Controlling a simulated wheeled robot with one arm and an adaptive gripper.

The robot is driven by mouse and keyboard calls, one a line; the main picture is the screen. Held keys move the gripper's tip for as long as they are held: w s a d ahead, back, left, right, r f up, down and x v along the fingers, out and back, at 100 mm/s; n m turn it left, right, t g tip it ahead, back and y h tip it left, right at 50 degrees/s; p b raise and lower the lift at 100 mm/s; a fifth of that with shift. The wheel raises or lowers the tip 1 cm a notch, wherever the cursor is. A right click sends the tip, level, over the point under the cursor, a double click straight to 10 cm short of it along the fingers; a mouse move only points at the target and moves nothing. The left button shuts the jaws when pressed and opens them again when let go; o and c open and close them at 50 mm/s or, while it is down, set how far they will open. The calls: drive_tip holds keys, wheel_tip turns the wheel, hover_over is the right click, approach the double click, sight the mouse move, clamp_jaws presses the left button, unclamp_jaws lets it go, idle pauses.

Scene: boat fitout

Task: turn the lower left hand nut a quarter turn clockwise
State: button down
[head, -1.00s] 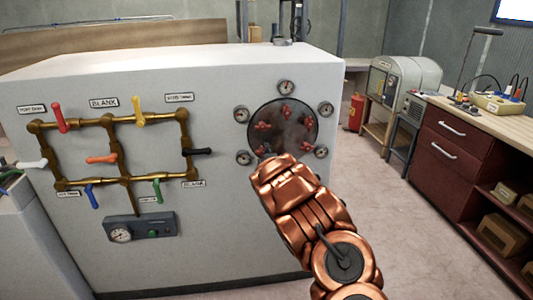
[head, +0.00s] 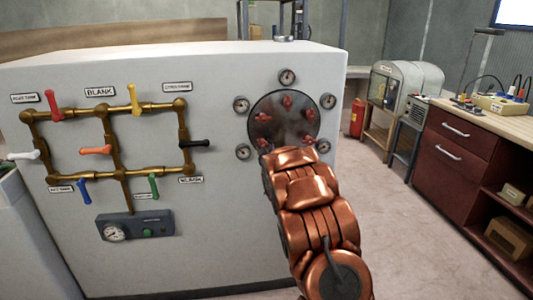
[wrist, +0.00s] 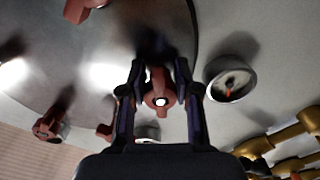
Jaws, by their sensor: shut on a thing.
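A round dark metal plate (head: 284,122) with several red nuts is set in the grey-white cabinet's front. The upper left nut (head: 263,118), top nut (head: 287,101), right nut (head: 311,114) and lower right nut (head: 308,143) show in the head view. The lower left nut is mostly hidden there behind my copper-coloured arm. In the wrist view, my gripper (wrist: 160,84) has its two dark fingers on either side of a red nut (wrist: 160,98), shut on it. This nut is near the plate's edge, beside a gauge (wrist: 231,80). The head view hides the fingertips.
Small round gauges surround the plate, one (head: 243,152) close to my gripper's left. Brass pipes (head: 115,150) with coloured levers and a small gauge box (head: 135,226) are on the cabinet's left. A wooden bench (head: 470,135) stands right, with open floor (head: 400,240) between.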

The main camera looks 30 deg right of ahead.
drive_tip(key=m, duration=0.1)
drive_tip(key=m+b, duration=0.2)
drive_tip(key=m, duration=0.1)
drive_tip(key=shift+w+a+f, duration=0.15)
drive_tip(key=shift+a+f, duration=0.1)
drive_tip(key=shift+a, duration=0.1)
drive_tip(key=shift+a+r+m+b, duration=0.1)
drive_tip(key=shift+r+m+b, duration=0.05)
drive_tip(key=shift+m+b, duration=1.05)
drive_tip(key=shift+m, duration=0.3)
drive_tip(key=c, duration=0.8)
unclamp_jaws()
drive_tip(key=shift+c, duration=0.2)
drive_tip(key=v, duration=1.2)
drive_tip(key=shift+w, duration=0.1)
